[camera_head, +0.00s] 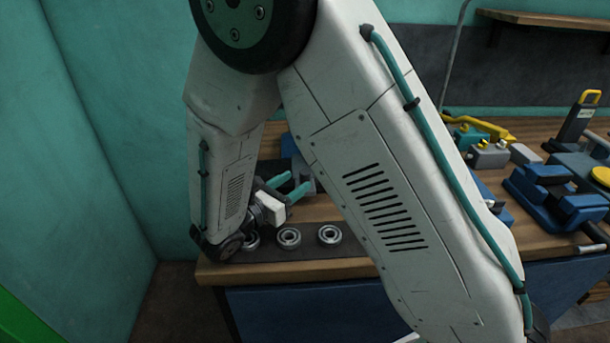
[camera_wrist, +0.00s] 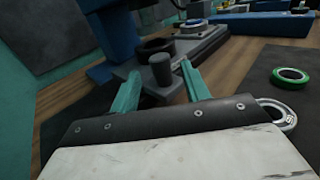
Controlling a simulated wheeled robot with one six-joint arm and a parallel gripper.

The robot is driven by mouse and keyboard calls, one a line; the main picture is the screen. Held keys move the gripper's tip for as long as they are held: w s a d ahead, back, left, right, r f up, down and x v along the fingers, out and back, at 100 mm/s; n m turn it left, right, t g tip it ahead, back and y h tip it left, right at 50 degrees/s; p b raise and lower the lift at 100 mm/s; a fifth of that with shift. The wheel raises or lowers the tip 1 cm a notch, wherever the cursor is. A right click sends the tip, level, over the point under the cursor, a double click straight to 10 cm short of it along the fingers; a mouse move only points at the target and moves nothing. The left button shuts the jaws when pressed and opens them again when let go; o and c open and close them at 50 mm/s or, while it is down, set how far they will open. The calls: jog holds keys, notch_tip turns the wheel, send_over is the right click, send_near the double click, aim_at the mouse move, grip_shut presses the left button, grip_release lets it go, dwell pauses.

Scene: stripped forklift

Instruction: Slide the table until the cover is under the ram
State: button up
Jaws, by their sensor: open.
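My gripper (camera_head: 290,187) is open over the left part of the bench in the head view. In the wrist view its two teal fingers (camera_wrist: 160,72) point forward, one on each side of a dark upright knob (camera_wrist: 162,74). I cannot tell whether they touch it. The knob stands at the near end of a grey sliding table (camera_wrist: 208,46). On the table are a dark ring (camera_wrist: 155,46) and a silver round part (camera_wrist: 191,27), which may be the cover. A blue press frame (camera_wrist: 112,35) rises at the left. The ram is not clearly visible.
A green-rimmed ring (camera_wrist: 290,76) lies right of the table, and a silver bearing (camera_wrist: 280,114) lies nearer. Bearings (camera_head: 289,238) line the bench's front mat. A blue vise (camera_head: 555,195) and tools stand at right. My arm hides the bench's middle.

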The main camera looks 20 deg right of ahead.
aim_at(301, 178)
jog(key=x, duration=0.5)
jog(key=shift+c, duration=0.3)
grip_shut()
